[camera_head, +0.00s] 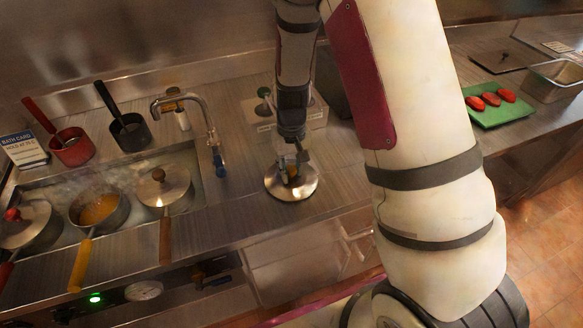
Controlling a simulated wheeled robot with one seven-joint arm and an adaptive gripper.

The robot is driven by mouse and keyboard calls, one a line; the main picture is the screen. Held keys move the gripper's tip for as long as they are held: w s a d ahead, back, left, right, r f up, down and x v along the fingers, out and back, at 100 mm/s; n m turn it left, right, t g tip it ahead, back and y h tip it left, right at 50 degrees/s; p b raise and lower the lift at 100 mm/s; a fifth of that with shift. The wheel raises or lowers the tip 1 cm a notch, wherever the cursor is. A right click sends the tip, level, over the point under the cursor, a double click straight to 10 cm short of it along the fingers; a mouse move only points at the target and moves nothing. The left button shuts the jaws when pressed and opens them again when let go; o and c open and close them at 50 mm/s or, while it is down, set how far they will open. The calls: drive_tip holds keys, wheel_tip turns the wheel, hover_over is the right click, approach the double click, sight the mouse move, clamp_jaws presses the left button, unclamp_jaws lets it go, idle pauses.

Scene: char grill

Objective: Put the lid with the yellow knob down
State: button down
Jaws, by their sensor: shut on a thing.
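My gripper (293,166) points down at the right of the faucet, shut on the yellow knob (292,174) of a round metal lid (278,188). The lid is level, at or just above the steel counter (235,205); I cannot tell whether it touches. The gripper hides part of the knob and the lid's far side. An open pan (100,211) with a yellow handle and orange food stands at the left.
A red-knobbed lidded pot (22,220) and a dark-knobbed lidded pot (163,188) flank the open pan. A faucet (208,135) stands close left of the lid. A green board (498,108) with red slices lies far right. Counter between faucet and lid is clear.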

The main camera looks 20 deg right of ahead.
sight(291, 168)
drive_tip(key=shift+f, duration=0.2)
drive_tip(key=c, duration=1.3)
unclamp_jaws()
drive_tip(key=shift+r, duration=0.1)
drive_tip(key=s+r+t+b, duration=0.1)
drive_tip(key=s+r, duration=0.3)
drive_tip(key=r, duration=0.9)
drive_tip(key=s+r+t, duration=0.2)
drive_tip(key=s+r, duration=0.2)
drive_tip(key=r, duration=0.9)
drive_tip(key=s+r+t, duration=0.2)
drive_tip(key=s+r, duration=0.3)
drive_tip(key=s, duration=0.6)
drive_tip(key=shift+s+d+r+t, duration=0.25)
drive_tip(key=shift+s+t, duration=0.05)
drive_tip(key=shift+s, duration=0.1)
